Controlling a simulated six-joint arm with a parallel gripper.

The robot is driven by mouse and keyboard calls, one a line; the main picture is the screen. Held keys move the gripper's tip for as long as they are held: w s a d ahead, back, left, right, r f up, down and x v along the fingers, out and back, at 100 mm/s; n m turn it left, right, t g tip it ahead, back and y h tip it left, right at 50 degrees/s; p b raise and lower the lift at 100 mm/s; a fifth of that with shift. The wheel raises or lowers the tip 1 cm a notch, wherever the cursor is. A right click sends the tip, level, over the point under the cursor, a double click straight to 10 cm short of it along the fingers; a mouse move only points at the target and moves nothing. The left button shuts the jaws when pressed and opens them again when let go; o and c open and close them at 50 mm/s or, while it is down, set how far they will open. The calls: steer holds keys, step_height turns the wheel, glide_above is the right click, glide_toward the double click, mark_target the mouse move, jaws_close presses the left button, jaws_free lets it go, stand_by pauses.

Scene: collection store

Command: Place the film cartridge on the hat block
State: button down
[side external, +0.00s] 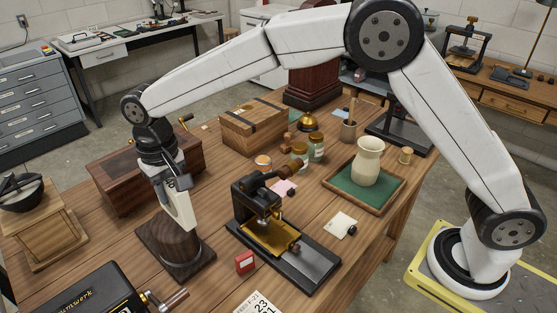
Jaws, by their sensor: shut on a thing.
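My gripper (176,186) points down at the left of the table in the side external view. The hat block (191,259) looks like the dark brown wooden piece directly below, with a rounded front.
A black press with a brass plate (278,238) stands right of the hat block, a small red box (244,262) between them in front. A wooden chest (118,185) is behind left, a black crank machine (95,295) front left. A green-lined tray (345,190) holds a vase.

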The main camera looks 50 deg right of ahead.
mark_target(169, 206)
steer(key=shift+w+a+f, duration=0.25)
steer(key=shift+w+f, duration=0.3)
steer(key=shift+f, duration=0.1)
steer(key=shift+w+a+f, duration=0.1)
steer(key=shift+w+f, duration=0.1)
steer(key=shift+f, duration=1.65)
steer(key=shift+f, duration=0.15)
steer(key=shift+c, duration=1.8)
jaws_free()
step_height(169, 206, up, 12)
steer(key=shift+r, duration=0.2)
